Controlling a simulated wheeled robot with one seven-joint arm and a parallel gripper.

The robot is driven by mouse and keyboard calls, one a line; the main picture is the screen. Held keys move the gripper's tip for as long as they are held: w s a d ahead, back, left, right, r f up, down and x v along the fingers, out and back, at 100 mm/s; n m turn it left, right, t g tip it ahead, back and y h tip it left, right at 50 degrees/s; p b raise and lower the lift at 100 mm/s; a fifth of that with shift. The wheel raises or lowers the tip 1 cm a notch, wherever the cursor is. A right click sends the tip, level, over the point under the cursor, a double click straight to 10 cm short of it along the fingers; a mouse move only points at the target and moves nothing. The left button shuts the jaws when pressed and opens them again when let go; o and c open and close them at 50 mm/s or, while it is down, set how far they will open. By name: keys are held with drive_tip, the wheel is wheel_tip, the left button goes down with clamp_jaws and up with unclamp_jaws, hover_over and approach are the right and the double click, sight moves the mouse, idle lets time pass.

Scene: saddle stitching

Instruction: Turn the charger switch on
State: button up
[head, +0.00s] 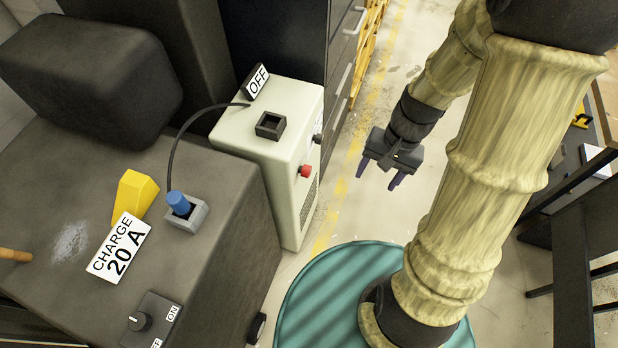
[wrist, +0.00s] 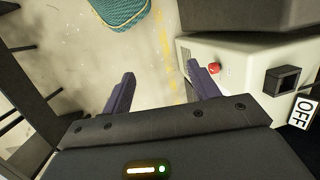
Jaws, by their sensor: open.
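A black switch box (head: 152,319) with a round knob (head: 138,321) sits on the dark grey machine at the bottom left of the head view. An ON label (head: 172,313) is on its right; a second label is cut off by the lower edge. I cannot tell where the knob points. A pale charger cabinet (head: 237,140) stands behind it, with an OFF sign (head: 258,82), a black square socket (head: 270,125) and a red button (head: 305,171). The cabinet also shows in the wrist view (wrist: 240,68). My gripper (head: 379,174) is open and empty, right of the cabinet, touching nothing.
A blue plug (head: 178,203) sits in a grey holder (head: 187,218), its black cable running to the cabinet. A yellow block (head: 134,193) and a CHARGE 20 A sign (head: 119,247) are beside it. A dark table (head: 580,235) stands at the right. Floor (head: 345,205) between is clear.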

sight(310, 172)
drive_tip(key=w+a+f+m+y+b, duration=0.15)
drive_tip(key=f+m+y+b, duration=0.3)
drive_tip(key=f, duration=0.45)
drive_tip(key=w+a+f+m+y+b, duration=0.1)
drive_tip(key=w+f+m+y+b, duration=0.2)
drive_tip(key=f+y+b, duration=0.5)
drive_tip(key=w+d+f+m+t+y+b, duration=0.2)
drive_tip(key=w+f+m+t, duration=0.5)
drive_tip(key=f, duration=0.4)
drive_tip(key=shift+w+d+f+m+t+b, duration=0.3)
drive_tip(key=shift+w+d+f+m+b, duration=0.15)
drive_tip(key=shift+d+b, duration=0.6)
drive_tip(key=shift+a, duration=0.25)
drive_tip(key=p+x, duration=0.1)
drive_tip(key=x, duration=1.6)
drive_tip(key=shift+a, duration=0.1)
drive_tip(key=c, duration=1)
drive_tip(key=shift+o, duration=0.2)
